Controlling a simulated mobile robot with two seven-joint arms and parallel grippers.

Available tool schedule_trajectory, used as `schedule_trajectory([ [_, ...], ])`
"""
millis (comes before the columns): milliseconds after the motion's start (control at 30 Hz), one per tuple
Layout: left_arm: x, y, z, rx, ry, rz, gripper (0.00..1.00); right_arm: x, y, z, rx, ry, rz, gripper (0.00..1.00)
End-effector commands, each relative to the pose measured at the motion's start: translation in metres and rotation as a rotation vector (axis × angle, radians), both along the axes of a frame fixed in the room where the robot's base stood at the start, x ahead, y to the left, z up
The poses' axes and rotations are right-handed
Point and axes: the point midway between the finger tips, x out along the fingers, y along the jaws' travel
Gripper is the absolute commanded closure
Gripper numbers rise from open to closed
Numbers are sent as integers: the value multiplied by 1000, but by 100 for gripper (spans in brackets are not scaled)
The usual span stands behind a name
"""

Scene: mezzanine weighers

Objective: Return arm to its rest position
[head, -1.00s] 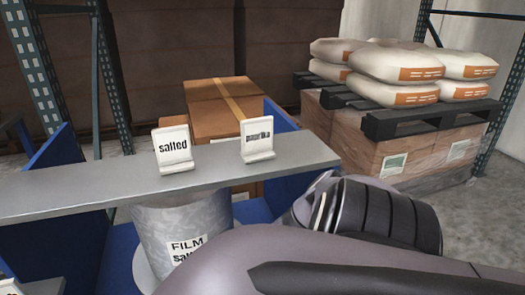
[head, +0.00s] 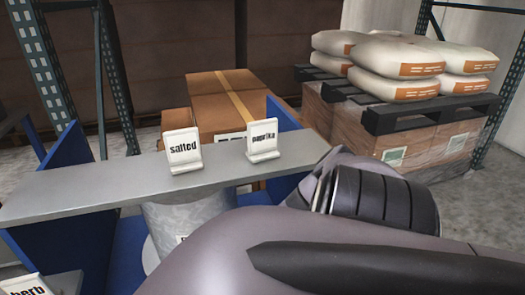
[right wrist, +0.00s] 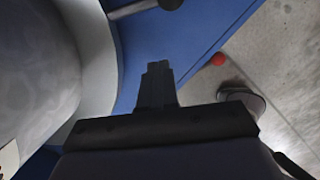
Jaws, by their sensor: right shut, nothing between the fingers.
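My right arm fills the lower right of the head view, and its gripper is hidden there. In the right wrist view my right gripper (right wrist: 157,88) is shut and empty, its dark fingers together over a blue surface (right wrist: 160,35). A large grey film roll (right wrist: 35,70) stands left of the fingers, apart from them. In the head view the same kind of roll (head: 185,218) is under the grey shelf (head: 100,187), partly hidden by my arm. My left gripper is out of view.
Signs reading salted (head: 184,150) and paprika (head: 263,140) stand on the shelf; a herb sign (head: 27,288) is lower left. Behind are cardboard boxes (head: 225,105) and a pallet (head: 420,115) with white sacks (head: 395,82). A small red ball-shaped thing (right wrist: 218,59) lies near the blue edge.

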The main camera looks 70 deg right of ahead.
Motion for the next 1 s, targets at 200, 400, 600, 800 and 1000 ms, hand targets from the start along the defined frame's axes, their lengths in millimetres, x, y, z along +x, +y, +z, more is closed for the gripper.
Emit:
schedule_trajectory([
  [200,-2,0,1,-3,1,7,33,0,3,11,0,1,1,100],
  [400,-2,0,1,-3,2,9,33,0,4,11,1,1,0,100],
  [600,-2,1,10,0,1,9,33,6,56,4,99,-59,-19,100],
  [800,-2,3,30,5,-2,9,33,25,197,14,385,-245,-161,100],
  [1000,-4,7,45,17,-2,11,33,45,302,65,667,-443,-438,100],
])
